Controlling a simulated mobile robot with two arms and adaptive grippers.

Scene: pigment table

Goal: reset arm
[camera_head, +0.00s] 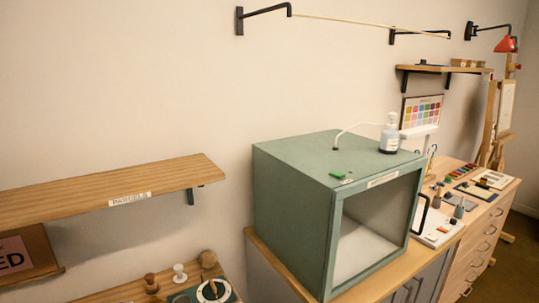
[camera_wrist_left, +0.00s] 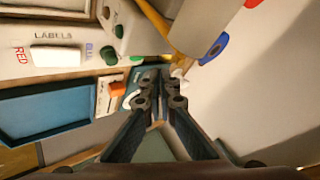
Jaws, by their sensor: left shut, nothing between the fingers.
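My left gripper (camera_wrist_left: 160,82) shows in the left wrist view, its two dark fingers closed together with nothing between them. The fingers point up the picture toward a cluttered surface. Neither of my arms shows in the head view, and my right gripper is in no frame.
The wrist view shows a blue tray (camera_wrist_left: 50,105), a white label box (camera_wrist_left: 55,57) and a pale wall (camera_wrist_left: 265,100). The head view shows a green cabinet (camera_head: 290,210), a bottle (camera_head: 389,138) on it, a wooden shelf (camera_head: 100,190) and a drawer unit (camera_head: 480,250).

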